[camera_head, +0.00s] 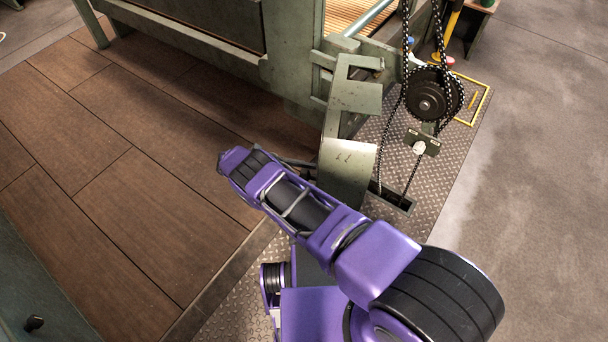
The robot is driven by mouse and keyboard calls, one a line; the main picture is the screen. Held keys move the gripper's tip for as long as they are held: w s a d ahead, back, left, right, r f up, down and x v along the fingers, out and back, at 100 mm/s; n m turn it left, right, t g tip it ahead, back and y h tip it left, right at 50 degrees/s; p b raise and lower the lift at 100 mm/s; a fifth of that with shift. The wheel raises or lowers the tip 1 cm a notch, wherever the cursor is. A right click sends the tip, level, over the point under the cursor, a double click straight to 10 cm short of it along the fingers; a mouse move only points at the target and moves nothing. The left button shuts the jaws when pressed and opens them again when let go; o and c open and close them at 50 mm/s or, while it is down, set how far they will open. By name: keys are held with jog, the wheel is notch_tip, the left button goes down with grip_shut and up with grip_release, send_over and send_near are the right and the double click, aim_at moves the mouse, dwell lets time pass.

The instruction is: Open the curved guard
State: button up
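The curved guard (347,172) is a worn grey-green bent metal sheet with a cut-out in its upper part. It stands at the corner of a green machine frame, just left of a chain and pulley. My purple arm reaches up from the lower right and passes in front of the guard's lower end. My gripper (298,166) seems to be the small dark part behind the wrist, close to the guard's left edge. My wrist hides most of it, so I cannot tell whether its fingers are open or touch the guard.
A black pulley (428,98) with hanging chains (390,125) stands right of the guard, above a slot (392,198) in the tread-plate floor (440,165). The green machine frame (290,55) blocks the back. Brown floor panels (130,200) at left and grey floor (540,180) at right are clear.

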notch_tip(320, 180, up, 10)
jog(key=p, duration=0.3)
dwell(0.4)
jog(key=shift+c, duration=0.2)
